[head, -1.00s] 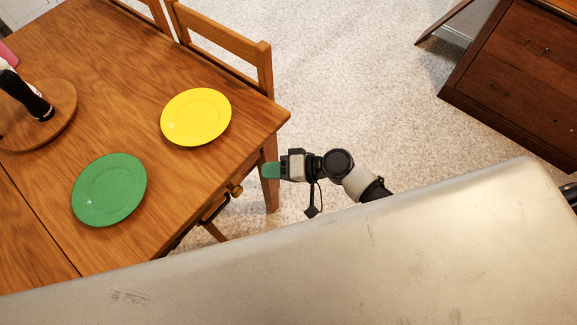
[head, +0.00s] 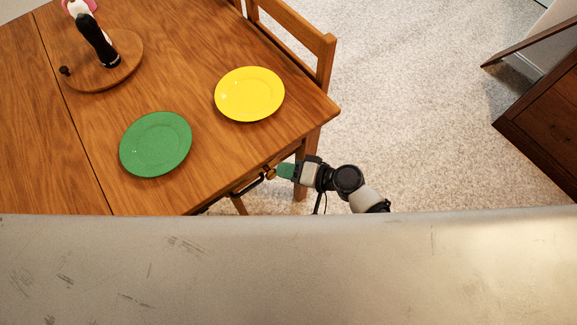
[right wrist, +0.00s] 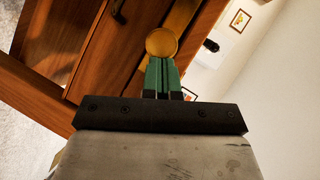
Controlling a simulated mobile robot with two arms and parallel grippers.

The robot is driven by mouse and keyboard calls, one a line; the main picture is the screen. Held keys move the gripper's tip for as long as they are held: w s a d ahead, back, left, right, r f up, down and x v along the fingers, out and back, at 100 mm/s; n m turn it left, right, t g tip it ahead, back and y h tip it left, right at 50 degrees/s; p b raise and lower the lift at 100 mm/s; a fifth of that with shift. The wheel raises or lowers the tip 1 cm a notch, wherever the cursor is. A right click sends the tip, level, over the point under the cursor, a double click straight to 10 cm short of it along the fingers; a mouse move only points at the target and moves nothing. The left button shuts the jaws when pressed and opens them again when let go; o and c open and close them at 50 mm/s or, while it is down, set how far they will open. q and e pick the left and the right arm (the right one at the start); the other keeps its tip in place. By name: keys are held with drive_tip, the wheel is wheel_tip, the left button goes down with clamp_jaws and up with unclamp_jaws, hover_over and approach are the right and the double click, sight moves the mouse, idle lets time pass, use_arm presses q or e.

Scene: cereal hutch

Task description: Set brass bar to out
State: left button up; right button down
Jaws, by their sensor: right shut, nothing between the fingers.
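The brass bar shows its round end (head: 270,173) at the table's side, just under the tabletop edge in the head view. In the right wrist view its round brass end (right wrist: 161,42) lies straight ahead, with a golden length running up behind it. My right gripper (head: 285,171) has green fingertips and is shut and empty. Its tips (right wrist: 161,75) are right at the brass end in the right wrist view; I cannot tell whether they touch. My left gripper is not in view.
A dark handle (head: 247,185) sits beside the bar on the wooden table (head: 200,160). A green plate (head: 155,144), a yellow plate (head: 249,94) and a round board (head: 125,65) are on top. A chair (head: 325,60) stands behind.

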drive_tip(key=s+a, duration=1.2)
drive_tip(key=a, duration=0.4)
drive_tip(key=shift+a, duration=0.15)
drive_tip(key=shift+r, duration=0.1)
